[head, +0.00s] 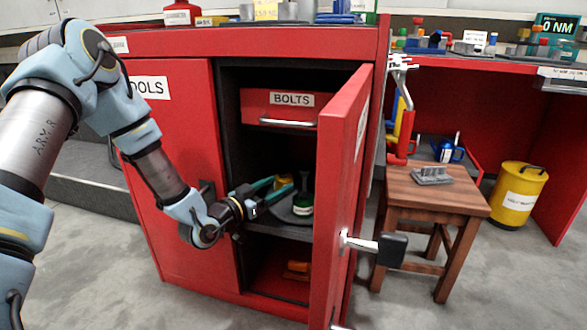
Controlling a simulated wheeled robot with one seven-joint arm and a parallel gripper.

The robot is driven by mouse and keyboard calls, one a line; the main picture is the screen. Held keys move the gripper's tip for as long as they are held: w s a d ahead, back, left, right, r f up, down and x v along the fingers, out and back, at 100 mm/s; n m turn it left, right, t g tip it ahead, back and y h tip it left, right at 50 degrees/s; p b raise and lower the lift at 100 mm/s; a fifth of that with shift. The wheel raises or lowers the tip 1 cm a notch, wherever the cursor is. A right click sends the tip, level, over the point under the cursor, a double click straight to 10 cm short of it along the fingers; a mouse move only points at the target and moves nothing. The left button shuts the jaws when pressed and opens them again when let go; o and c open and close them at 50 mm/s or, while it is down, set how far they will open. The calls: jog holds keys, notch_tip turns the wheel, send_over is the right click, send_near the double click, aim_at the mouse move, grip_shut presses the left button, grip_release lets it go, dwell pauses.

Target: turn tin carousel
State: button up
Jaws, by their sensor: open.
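The tin carousel (285,212), a dark round tray, is on the middle shelf inside the red cabinet. A dark green bottle-like tin (303,201) stands on its right side, and a yellow tin (283,183) shows farther back, partly hidden. My gripper (281,185) reaches in through the cabinet opening from the left. Its teal fingers are spread apart over the left part of the carousel, near the yellow tin. I cannot tell whether a finger touches anything. The carousel's left side is hidden by my gripper.
The cabinet's right door (345,195) stands open with a dark-ended handle (390,248) sticking out; the left door (180,150) is closed. A BOLTS drawer (255,108) is above the shelf. A wooden stool (437,190) and yellow bin (518,195) stand right.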

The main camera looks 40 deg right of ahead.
aim_at(302, 172)
jog(key=d+b, duration=0.1)
jog(key=d, duration=0.2)
jog(key=w+d+b, duration=0.1)
jog(key=d, duration=0.2)
jog(key=d+b, duration=0.1)
jog(key=d, duration=0.2)
jog(key=shift+w+d, duration=0.1)
jog(key=shift+w, duration=0.1)
jog(key=shift+d, duration=0.65)
jog(key=shift+c, duration=0.3)
grip_shut()
